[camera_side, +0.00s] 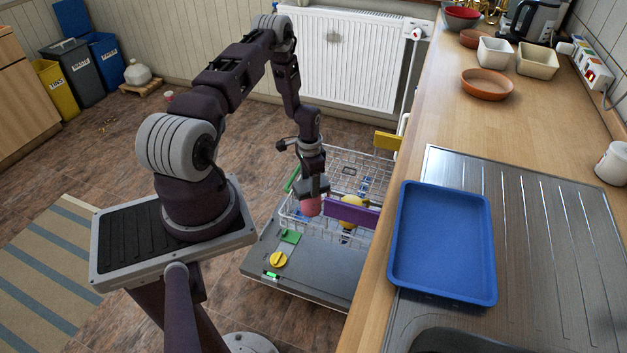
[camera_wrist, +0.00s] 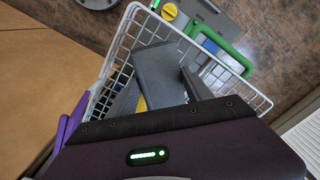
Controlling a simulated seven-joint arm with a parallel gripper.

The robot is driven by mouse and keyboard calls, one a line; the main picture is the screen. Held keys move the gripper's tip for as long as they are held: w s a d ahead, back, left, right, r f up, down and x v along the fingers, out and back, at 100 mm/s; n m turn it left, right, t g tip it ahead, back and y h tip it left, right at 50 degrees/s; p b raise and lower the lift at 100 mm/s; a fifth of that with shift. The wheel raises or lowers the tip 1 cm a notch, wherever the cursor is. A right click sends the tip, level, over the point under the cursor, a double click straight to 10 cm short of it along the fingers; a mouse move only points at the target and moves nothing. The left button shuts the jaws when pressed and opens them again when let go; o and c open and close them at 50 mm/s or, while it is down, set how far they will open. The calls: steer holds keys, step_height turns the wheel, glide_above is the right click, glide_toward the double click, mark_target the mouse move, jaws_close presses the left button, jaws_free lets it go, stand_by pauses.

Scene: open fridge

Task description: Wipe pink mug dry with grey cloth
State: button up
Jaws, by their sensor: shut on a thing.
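My gripper (camera_side: 314,188) points down over the wire rack of an open dishwasher. It is shut on the pink mug (camera_side: 311,206), of which only a small rounded pink part shows below the fingers. In the wrist view my grey fingers (camera_wrist: 178,85) reach into the rack, and the mug is hidden there. I cannot tell whether the mug touches the rack. I cannot make out a grey cloth in either view.
The wire rack (camera_wrist: 118,52) holds a purple item (camera_side: 352,208) and a yellow item. The dishwasher door (camera_side: 315,275) lies open below. The worktop at right carries a blue tray (camera_side: 398,245), bowls and a kettle. A radiator (camera_side: 345,60) stands behind.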

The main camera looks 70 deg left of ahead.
steer(key=shift+s+a+f, duration=0.1)
steer(key=shift+s+a, duration=0.35)
steer(key=shift+a, duration=0.25)
steer(key=shift+w+d, duration=0.4)
steer(key=shift+d, duration=0.2)
steer(key=shift+w+d, duration=0.35)
steer(key=shift+d, duration=0.25)
steer(key=shift+s+a, duration=0.4)
steer(key=shift+a, duration=0.25)
steer(key=shift+s+a, duration=0.4)
steer(key=shift+a, duration=0.25)
steer(key=shift+w+d, duration=0.45)
steer(key=shift+d, duration=0.3)
steer(key=shift+w+d, duration=0.45)
steer(key=shift+d, duration=0.25)
steer(key=shift+r, duration=4)
